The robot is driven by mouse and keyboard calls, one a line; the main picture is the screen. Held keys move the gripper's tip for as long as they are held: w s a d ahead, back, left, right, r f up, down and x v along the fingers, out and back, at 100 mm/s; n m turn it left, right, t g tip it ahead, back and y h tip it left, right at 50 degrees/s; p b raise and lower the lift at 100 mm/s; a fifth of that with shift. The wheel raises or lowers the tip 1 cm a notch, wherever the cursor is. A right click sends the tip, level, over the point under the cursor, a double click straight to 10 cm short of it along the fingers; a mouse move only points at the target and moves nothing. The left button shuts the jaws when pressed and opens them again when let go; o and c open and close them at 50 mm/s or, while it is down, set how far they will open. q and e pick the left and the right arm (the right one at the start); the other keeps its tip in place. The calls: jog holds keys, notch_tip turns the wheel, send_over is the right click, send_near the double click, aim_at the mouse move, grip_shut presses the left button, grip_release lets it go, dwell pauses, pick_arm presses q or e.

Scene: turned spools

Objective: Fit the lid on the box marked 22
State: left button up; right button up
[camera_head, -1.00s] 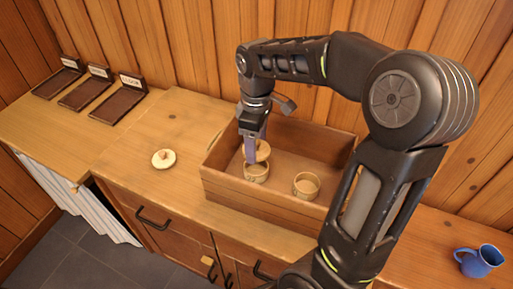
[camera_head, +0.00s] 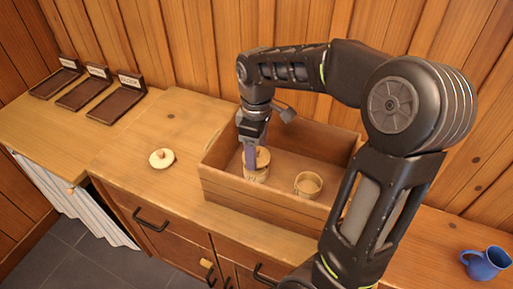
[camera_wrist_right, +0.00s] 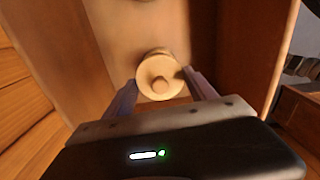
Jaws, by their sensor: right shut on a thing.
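In the right wrist view the lid (camera_wrist_right: 160,78) lies between the fingertips (camera_wrist_right: 160,88) and hides most of the box. A second round box (camera_head: 308,184), open, stands to the right in the crate. Another lid (camera_head: 162,158) lies on the counter. No number is readable on either box. My left gripper is not in view.
The wooden crate (camera_head: 240,192) has raised walls close around both boxes. Several dark labelled trays (camera_head: 117,103) stand at the far left. A blue jug (camera_head: 486,263) stands at the far right. The counter left of the crate is mostly clear.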

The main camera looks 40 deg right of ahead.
jog(key=shift+f+b, duration=0.45)
jog(key=shift+f, duration=0.7)
jog(key=shift+f, duration=0.2)
dwell(0.4)
dwell(0.3)
jog(key=o, duration=1.6)
jog(key=shift+r, duration=0.2)
jog(key=shift+r+p, duration=0.55)
jog(key=shift+r, duration=0.05)
